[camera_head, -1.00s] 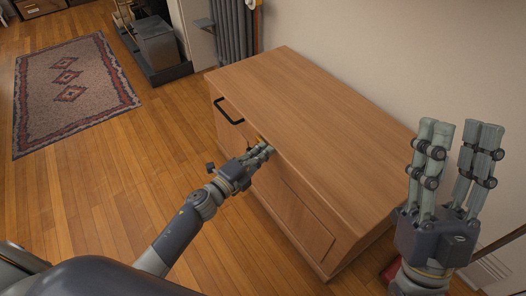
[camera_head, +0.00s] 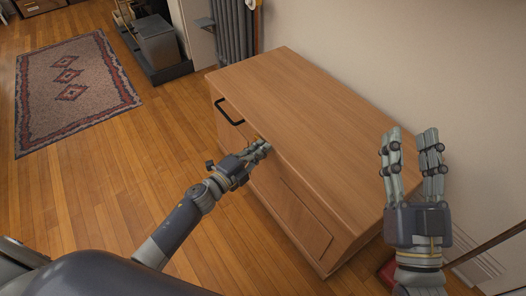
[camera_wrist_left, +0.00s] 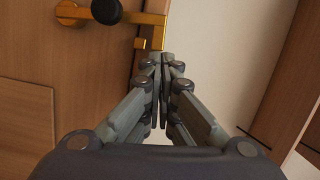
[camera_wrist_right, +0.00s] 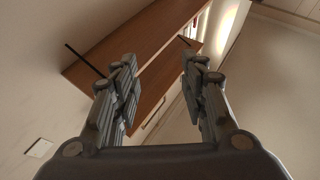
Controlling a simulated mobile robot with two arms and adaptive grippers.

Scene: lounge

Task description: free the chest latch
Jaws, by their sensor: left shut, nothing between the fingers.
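The wooden chest (camera_head: 300,110) stands against the wall, with a black bar handle (camera_head: 229,112) on its front. In the left wrist view, the brass latch (camera_wrist_left: 148,19) shows at the top, with a black round knob (camera_wrist_left: 107,11) and a brass catch piece reaching down towards my fingertips. My left gripper (camera_head: 262,149) is shut and empty at the chest's upper front edge; it also shows in the left wrist view (camera_wrist_left: 163,62). Its tips are close to the catch; I cannot tell if they touch. My right gripper (camera_head: 412,140) is open and empty, raised at the chest's right end.
A patterned rug (camera_head: 72,88) lies on the wooden floor at the left. A dark grey bin (camera_head: 158,45) and a radiator (camera_head: 232,30) are at the back. The chest top is bare. The floor before the chest is clear.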

